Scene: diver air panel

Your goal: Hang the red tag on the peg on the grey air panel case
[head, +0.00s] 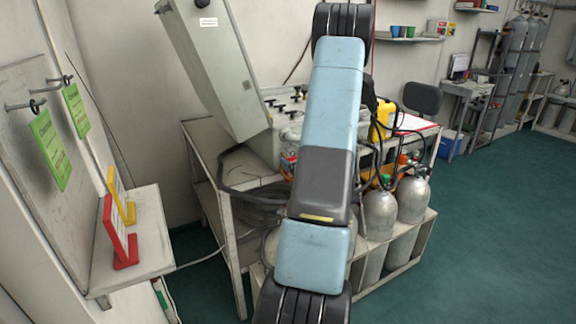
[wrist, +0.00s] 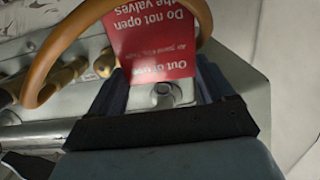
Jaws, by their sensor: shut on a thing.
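The red tag (wrist: 150,38) shows in the wrist view with white lettering upside down. My gripper (wrist: 160,82) is shut on it, with the tag between the two fingers. A grey metal surface lies behind it, with a round grey fitting (wrist: 162,95) showing between the fingers; I cannot tell whether this is the peg. In the head view the grey air panel case (head: 262,148) stands on the bench with its tall grey lid (head: 212,70) raised. My arm hides the gripper and tag there.
In the wrist view a brown hose (wrist: 62,45) loops around the tag, near brass fittings (wrist: 62,78). In the head view green tags (head: 52,148) hang on wall hooks at left. Floor at right is clear.

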